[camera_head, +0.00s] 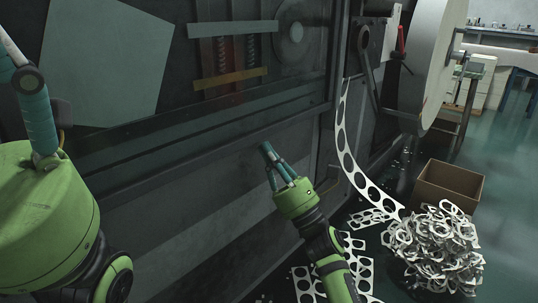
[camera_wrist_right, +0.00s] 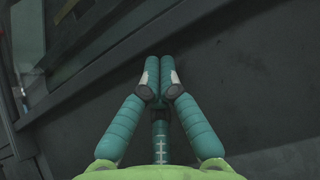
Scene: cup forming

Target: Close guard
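The dark machine front (camera_head: 200,195) fills the left and middle of the head view. Its guard appears to be the large dark framed window, with a lower rail (camera_head: 200,140); I cannot tell clearly whether it is open or shut. Inside show an orange bar (camera_head: 229,79), springs and a round plate. My right gripper (camera_head: 266,148) is in front of the machine below the window, its fingers together and empty. In the right wrist view its fingertips (camera_wrist_right: 160,78) meet over a dark surface. My left gripper (camera_head: 37,115) is partly in view at the left edge, its fingertips cut off.
A scrap pile (camera_head: 432,250) and a cardboard box (camera_head: 450,187) stand at the right. A large white roll (camera_head: 430,60) is above. A thin handle (camera_head: 333,180) is near my right wrist.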

